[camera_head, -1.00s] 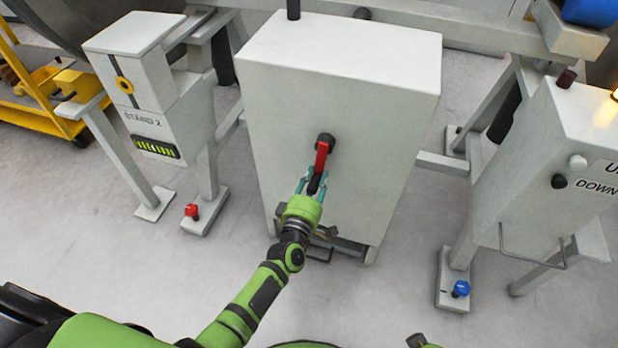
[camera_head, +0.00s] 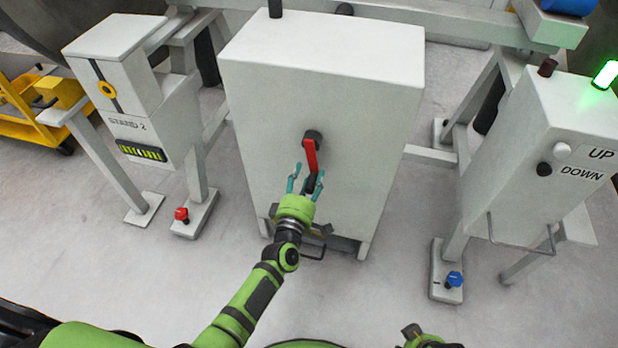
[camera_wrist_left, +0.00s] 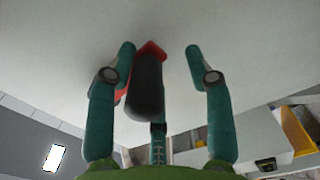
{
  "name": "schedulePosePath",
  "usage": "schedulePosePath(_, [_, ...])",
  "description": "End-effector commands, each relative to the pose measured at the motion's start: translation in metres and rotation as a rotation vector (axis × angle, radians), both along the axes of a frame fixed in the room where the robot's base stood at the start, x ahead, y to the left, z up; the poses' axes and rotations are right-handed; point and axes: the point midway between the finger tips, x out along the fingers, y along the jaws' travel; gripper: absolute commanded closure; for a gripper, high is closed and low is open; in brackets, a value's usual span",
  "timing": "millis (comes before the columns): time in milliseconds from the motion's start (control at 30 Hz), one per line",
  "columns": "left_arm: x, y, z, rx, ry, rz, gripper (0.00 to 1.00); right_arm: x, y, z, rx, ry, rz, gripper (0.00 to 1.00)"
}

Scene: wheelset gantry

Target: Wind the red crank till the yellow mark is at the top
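The red crank (camera_head: 311,156) is on the front of the white cabinet (camera_head: 290,215). Its arm hangs down from a dark hub (camera_head: 313,136), and its black handle (camera_head: 311,184) is at the lower end. My left gripper (camera_head: 308,172) is open, with its teal fingers spread on either side of the handle. In the left wrist view the black handle (camera_wrist_left: 147,85) stands between the open fingers (camera_wrist_left: 159,50), nearer the left one, with a gap to the right one. I see no yellow mark on the crank or its hub.
At left a stand (camera_head: 125,75) labelled STAND 2 has a yellow ring (camera_head: 106,90) on a dark vertical line. At right a control box (camera_head: 530,150) has UP and DOWN labels and a lit green lamp (camera_head: 606,75). Floor is clear in front of the cabinet.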

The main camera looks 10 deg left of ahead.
Motion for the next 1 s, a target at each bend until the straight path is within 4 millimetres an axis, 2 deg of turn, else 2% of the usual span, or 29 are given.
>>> schedulePosePath(133, [-0.003, 0.002, 0.001, -0.002, -0.004, 0.005, 0.51, -0.002, -0.002, -0.002, -0.003, 0.007, -0.001, 0.6])
schedulePosePath(233, [-0.015, 0.003, 0.0, -0.003, -0.003, 0.006, 0.51, -0.002, -0.001, -0.001, -0.002, 0.005, 0.0, 0.6])
schedulePosePath(500, [-0.072, 0.004, -0.002, 0.0, 0.005, 0.002, 0.51, -0.001, -0.001, -0.001, -0.001, 0.003, 0.0, 0.6])
schedulePosePath(700, [-0.106, 0.005, -0.001, 0.002, 0.003, 0.001, 0.51, -0.001, -0.001, -0.001, -0.001, 0.002, 0.0, 0.6])
schedulePosePath(833, [-0.117, 0.005, -0.001, 0.002, 0.002, 0.0, 0.51, -0.001, -0.001, -0.001, -0.001, 0.002, 0.0, 0.6])
schedulePosePath(1000, [-0.121, 0.005, 0.0, 0.001, 0.0, 0.0, 0.51, -0.001, 0.0, -0.001, -0.001, 0.002, 0.0, 0.6])
